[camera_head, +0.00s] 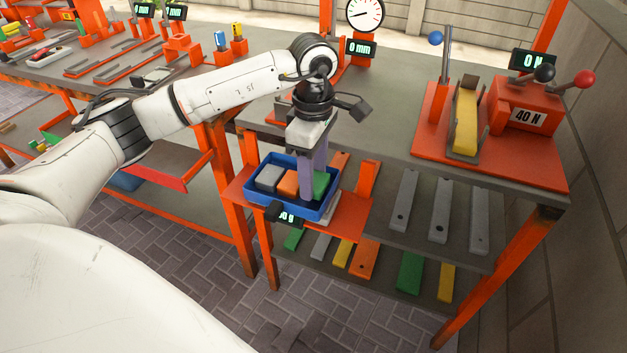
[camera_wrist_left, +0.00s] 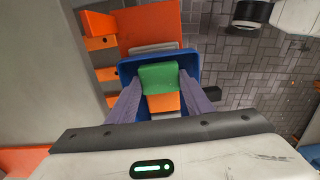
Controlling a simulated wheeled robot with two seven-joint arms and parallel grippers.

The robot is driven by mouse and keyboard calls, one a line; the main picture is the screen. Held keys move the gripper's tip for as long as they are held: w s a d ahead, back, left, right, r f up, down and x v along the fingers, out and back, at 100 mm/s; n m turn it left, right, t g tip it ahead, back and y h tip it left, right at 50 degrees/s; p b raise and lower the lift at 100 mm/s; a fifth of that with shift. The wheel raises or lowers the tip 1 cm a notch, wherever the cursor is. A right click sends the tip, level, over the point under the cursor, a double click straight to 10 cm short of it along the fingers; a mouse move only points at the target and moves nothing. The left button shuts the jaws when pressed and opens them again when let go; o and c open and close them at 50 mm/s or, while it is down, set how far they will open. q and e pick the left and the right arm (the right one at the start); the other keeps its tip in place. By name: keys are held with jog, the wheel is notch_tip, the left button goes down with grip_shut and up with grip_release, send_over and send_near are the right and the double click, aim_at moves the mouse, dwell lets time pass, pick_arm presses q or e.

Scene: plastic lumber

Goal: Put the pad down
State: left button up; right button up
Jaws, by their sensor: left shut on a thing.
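My left gripper (camera_head: 308,186) points down into a small blue tray (camera_head: 262,197), its purple fingers reaching inside the rim. In the left wrist view the fingers (camera_wrist_left: 159,82) are shut on a green pad (camera_wrist_left: 159,76), one fingertip at each side. The pad (camera_head: 320,184) also shows beside the fingers in the head view, at the tray's right end. A grey block (camera_head: 269,178) and an orange block (camera_head: 289,183) lie in the tray to its left. The fingers partly hide the pad, and I cannot tell whether it touches the tray floor. My right gripper is not in view.
The tray rests on an orange shelf (camera_head: 352,217) with a small display in front. Grey bars (camera_head: 438,210) lie on the grey shelf to the right, coloured bars below. The bench above holds a red press (camera_head: 527,110) and a dial gauge (camera_head: 365,14).

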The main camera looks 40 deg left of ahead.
pick_arm(q)
jog(key=shift+f, duration=0.9)
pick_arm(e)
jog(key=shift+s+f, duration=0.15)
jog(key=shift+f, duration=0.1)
pick_arm(q)
jog(key=o, duration=1.1)
jog(key=shift+f, duration=0.1)
jog(key=shift+o, duration=0.2)
